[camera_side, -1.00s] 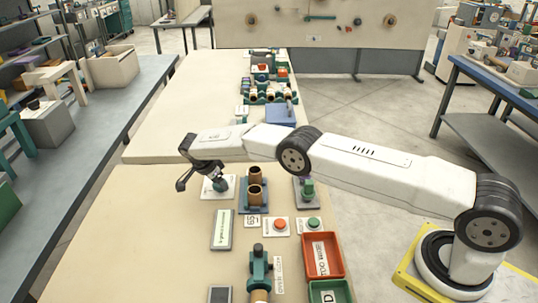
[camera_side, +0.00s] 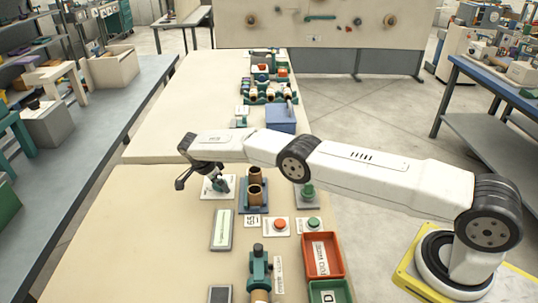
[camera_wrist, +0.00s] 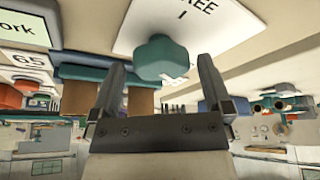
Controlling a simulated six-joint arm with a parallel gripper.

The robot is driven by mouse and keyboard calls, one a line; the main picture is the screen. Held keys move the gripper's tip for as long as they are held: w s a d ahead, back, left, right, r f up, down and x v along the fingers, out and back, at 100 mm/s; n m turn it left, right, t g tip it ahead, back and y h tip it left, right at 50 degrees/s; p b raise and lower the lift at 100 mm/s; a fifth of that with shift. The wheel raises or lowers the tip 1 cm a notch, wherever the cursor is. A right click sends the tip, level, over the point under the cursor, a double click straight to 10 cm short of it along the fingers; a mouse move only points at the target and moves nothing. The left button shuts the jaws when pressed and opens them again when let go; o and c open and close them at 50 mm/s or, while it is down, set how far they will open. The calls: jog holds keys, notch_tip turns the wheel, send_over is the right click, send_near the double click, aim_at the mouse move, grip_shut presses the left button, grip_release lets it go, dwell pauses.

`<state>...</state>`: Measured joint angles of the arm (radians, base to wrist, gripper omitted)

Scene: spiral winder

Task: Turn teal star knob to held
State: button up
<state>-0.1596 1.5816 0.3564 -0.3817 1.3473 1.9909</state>
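The teal star knob (camera_side: 226,184) stands on a white plate (camera_side: 208,192) on the beige table, left of two brown cylinders. It also shows in the wrist view (camera_wrist: 165,60), where the plate's print reads in part "REE" and "I". My gripper (camera_side: 217,178) is at the knob, slightly above and to its left in the side view. In the wrist view my gripper (camera_wrist: 161,64) has its two fingers spread wide, with gaps on both sides of the knob. I cannot tell whether the fingertips reach down around it. The knob's pointer is not clear.
Two brown cylinders (camera_side: 254,174) stand in a blue holder close right of the knob. A green-topped part (camera_side: 308,192), an orange button (camera_side: 280,225), a green button (camera_side: 314,224) and a small screen (camera_side: 222,229) are nearby. A red tray (camera_side: 308,270) is nearer the front.

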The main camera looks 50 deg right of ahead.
jog(key=shift+r, duration=0.1)
jog(key=v, duration=0.7)
jog(key=shift+a+r, duration=0.2)
jog(key=shift+r, duration=0.1)
jog(key=shift+r, duration=0.1)
dwell(0.4)
jog(key=s+d+r+n+t+y, duration=0.2)
jog(key=s+d+r+n+y, duration=0.15)
jog(key=s+r+n, duration=0.75)
jog(key=s+d+f+n+t, duration=0.1)
jog(key=s+n, duration=0.7)
jog(key=s, duration=1.6)
jog(key=shift+d+f+n+y, duration=0.3)
jog(key=shift+d+f+y, duration=0.2)
jog(key=shift+d, duration=0.55)
